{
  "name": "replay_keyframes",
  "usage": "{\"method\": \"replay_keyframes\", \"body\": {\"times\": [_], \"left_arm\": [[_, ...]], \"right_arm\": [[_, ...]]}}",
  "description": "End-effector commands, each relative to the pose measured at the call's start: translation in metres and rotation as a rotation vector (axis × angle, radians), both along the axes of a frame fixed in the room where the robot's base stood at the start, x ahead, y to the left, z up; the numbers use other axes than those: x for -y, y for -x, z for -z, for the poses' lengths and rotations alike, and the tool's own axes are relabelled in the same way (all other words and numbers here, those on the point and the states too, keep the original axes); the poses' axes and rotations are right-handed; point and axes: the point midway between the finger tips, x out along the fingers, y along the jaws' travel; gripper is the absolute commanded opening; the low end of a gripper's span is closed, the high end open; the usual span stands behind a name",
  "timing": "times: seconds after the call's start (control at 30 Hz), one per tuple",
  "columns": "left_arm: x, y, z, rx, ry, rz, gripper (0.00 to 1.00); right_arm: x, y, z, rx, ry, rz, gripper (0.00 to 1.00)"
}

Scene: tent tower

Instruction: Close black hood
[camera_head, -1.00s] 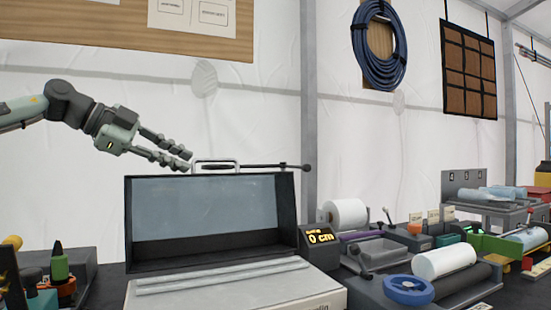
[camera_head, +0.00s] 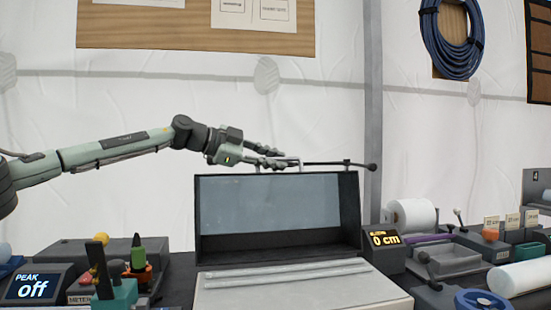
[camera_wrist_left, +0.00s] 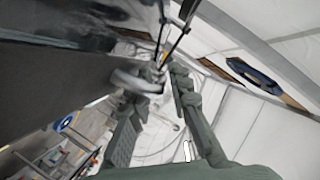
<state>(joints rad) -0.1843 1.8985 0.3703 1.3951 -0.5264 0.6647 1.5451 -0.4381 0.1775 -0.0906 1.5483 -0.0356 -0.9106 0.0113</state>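The black hood (camera_head: 280,245) stands raised over a pale base (camera_head: 300,290), its front facing me, with a greyish panel (camera_head: 270,203) inside. A light handle (camera_head: 299,166) sits on its top edge, with a dark rod running right from it. My left gripper (camera_head: 286,158) is at the handle, its fingers spread and pointing right, partly covering the handle. In the left wrist view the left gripper (camera_wrist_left: 155,100) has its fingers apart, and the pale handle (camera_wrist_left: 135,82) shows close to the left finger. Whether they touch is unclear. My right gripper is not in view.
A display reading 0 cm (camera_head: 384,239) stands right of the hood, with a white roll (camera_head: 413,215) and other bench devices beyond. A PEAK off display (camera_head: 35,287) and coloured-knob devices stand left. The white tent wall (camera_head: 150,100) is behind.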

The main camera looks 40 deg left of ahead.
Motion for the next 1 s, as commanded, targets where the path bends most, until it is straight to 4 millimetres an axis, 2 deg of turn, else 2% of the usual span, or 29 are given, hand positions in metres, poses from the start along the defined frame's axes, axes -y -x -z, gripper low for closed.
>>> {"method": "replay_keyframes", "body": {"times": [0.3, 0.47, 1.0], "left_arm": [[0.0011, -0.0021, 0.0003, 0.001, 0.0, 0.001, 0.19], [0.0012, -0.0021, 0.0004, 0.001, 0.0, 0.001, 0.0], [0.0024, -0.001, 0.0, 0.005, -0.005, 0.001, 0.0]], "right_arm": [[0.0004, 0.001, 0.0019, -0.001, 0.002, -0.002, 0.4], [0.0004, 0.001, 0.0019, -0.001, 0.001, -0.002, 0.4], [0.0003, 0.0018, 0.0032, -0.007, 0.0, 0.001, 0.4]]}}
